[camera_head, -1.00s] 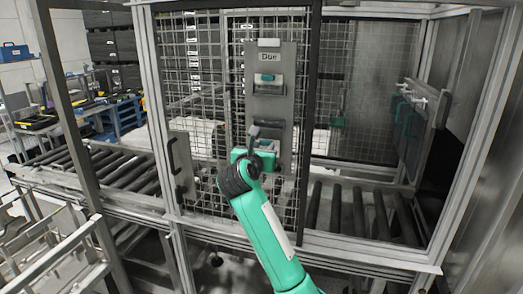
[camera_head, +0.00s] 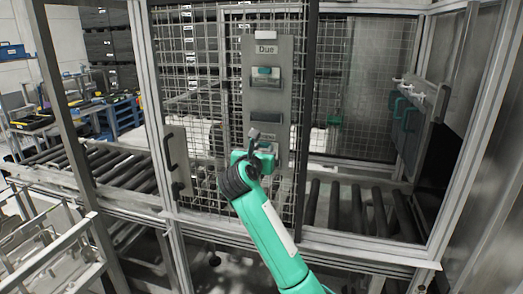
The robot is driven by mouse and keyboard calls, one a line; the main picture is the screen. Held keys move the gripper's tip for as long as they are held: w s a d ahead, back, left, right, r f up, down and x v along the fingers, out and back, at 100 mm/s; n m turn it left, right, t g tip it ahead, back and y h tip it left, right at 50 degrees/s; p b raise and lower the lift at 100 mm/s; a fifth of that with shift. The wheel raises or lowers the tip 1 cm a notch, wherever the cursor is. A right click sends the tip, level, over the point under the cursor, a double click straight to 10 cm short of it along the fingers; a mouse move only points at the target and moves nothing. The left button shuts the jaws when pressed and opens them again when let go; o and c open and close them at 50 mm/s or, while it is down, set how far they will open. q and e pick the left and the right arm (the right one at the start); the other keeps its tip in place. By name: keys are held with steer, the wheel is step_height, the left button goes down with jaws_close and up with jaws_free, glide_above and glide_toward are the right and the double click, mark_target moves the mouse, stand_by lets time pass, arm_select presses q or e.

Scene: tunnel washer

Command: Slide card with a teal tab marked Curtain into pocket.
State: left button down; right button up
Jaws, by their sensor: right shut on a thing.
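A grey panel (camera_head: 287,78) headed "Due" hangs on the mesh door. Its upper pocket (camera_head: 265,83) holds a pale card with a teal tab (camera_head: 264,71); the tab's wording is too small to read. A dark slot of a lower pocket (camera_head: 266,117) shows beneath it. My right gripper (camera_head: 257,146) is in front of the panel's lower part, below that slot. It is shut on a small pale card with teal on it (camera_head: 268,148), mostly hidden by the gripper. I cannot tell whether this card touches a pocket. My left gripper is out of view.
The mesh door has a black handle (camera_head: 171,152) to the left of the panel. Metal posts frame the enclosure. Roller conveyors (camera_head: 365,208) run behind the mesh. Teal items hang on a rail (camera_head: 405,115) at the right. A metal rack (camera_head: 45,245) stands at the lower left.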

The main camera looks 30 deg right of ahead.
steer(key=shift+f, duration=0.4)
steer(key=shift+f+b, duration=0.4)
steer(key=shift+b, duration=0.05)
steer(key=shift+f+b, duration=0.35)
steer(key=shift+f, duration=0.1)
stand_by(0.5)
stand_by(0.4)
steer(key=o, duration=1)
steer(key=shift+o, duration=0.2)
